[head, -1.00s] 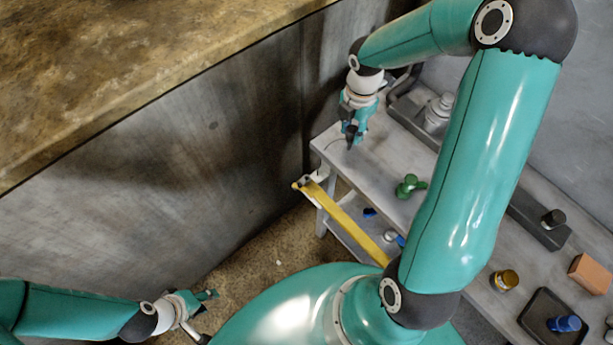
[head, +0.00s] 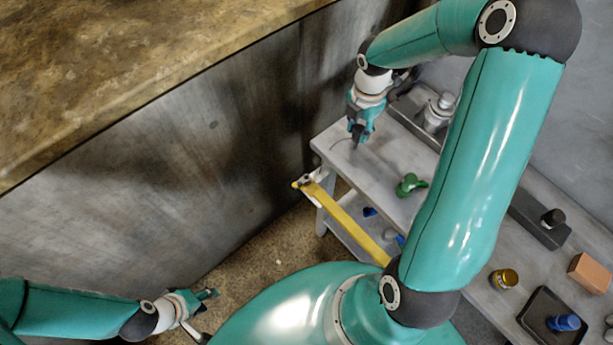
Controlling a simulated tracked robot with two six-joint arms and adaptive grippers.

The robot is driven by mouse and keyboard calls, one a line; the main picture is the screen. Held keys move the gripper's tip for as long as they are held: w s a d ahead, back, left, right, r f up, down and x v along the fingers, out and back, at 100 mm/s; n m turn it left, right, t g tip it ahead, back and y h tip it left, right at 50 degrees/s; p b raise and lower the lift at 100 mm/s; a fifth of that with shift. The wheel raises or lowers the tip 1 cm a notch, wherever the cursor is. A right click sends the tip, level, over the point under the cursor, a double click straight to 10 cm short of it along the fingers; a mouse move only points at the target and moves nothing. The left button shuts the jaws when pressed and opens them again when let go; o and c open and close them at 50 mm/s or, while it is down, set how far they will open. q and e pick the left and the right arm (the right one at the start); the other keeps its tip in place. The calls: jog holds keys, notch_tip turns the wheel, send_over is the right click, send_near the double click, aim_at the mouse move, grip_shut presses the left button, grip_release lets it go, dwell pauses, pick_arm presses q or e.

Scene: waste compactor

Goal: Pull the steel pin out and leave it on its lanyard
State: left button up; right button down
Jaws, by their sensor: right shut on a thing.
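My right gripper (head: 358,140) is over the far left end of the grey bench, its fingers closed and pointing down. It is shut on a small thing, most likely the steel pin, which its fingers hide. A thin dark curved line, perhaps the lanyard, shows faintly on the bench left of the fingertips. A yellow bar (head: 345,219) runs beside the bench, with a small metal bracket (head: 303,182) at its far end. The gripper is apart from this bracket, to its upper right. My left gripper (head: 207,312) is low at the left, away from the bench; its fingers look apart and empty.
The grey bench (head: 385,170) carries a green item (head: 410,185), a metal fitting (head: 438,113), a brass-coloured jar (head: 505,279), an orange block (head: 590,272) and a black tray (head: 532,325) with a blue item (head: 564,323). A tall metal wall (head: 200,180) stands at the left.

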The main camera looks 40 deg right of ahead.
jog(key=shift+f, duration=0.3)
jog(key=c, duration=0.7)
grip_release()
jog(key=shift+c, duration=0.2)
jog(key=shift+r, duration=0.1)
